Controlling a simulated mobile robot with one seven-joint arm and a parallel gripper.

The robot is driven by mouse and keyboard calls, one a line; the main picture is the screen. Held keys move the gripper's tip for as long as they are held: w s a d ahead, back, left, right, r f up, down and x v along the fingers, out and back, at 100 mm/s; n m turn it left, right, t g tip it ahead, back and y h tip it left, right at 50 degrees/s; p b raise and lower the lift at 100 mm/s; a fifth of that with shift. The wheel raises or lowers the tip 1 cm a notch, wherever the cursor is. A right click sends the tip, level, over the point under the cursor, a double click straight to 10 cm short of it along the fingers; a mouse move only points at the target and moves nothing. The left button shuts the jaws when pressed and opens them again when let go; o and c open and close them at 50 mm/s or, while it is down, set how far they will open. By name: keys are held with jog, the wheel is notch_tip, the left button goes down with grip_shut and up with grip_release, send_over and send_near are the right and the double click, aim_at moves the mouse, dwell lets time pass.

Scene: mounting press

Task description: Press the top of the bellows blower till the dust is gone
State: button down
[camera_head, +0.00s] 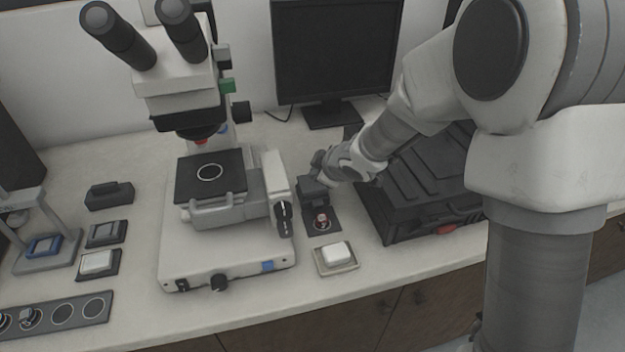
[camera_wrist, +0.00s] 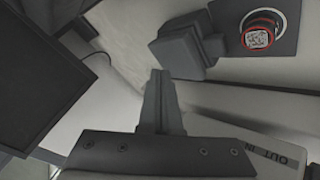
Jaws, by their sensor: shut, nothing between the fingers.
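The bellows blower appears to be the dark grey blocky thing (camera_head: 313,192) right of the microscope; the wrist view shows it (camera_wrist: 182,52) just beyond my fingertips. Its stubby front end points at a dark square pad. On the pad stands a small round part with a red rim (camera_wrist: 258,39), also in the head view (camera_head: 322,221). Its top has a pale, speckled pattern; I cannot tell whether this is dust. My gripper (camera_wrist: 158,76) is shut and empty, close beside the blower; contact cannot be told. In the head view my wrist partly hides the gripper and blower.
A microscope (camera_head: 225,250) stands close on the left; its knob side is near my gripper. A black case (camera_head: 425,200) lies on the right. A tray with a white block (camera_head: 336,257) is in front of the pad. A monitor (camera_head: 335,55) stands behind.

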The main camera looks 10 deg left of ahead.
aim_at(316, 184)
notch_tip(316, 184, up, 5)
jog(key=p, duration=0.5)
jog(key=shift+r, duration=0.1)
dwell(2.6)
notch_tip(316, 184, up, 4)
jog(key=p, duration=0.5)
jog(key=shift+f, duration=0.3)
notch_tip(316, 184, down, 9)
jog(key=b, duration=0.7)
jog(key=shift+r+b, duration=0.2)
jog(key=shift+b, duration=0.1)
jog(key=shift+f, duration=0.1)
dwell(1.4)
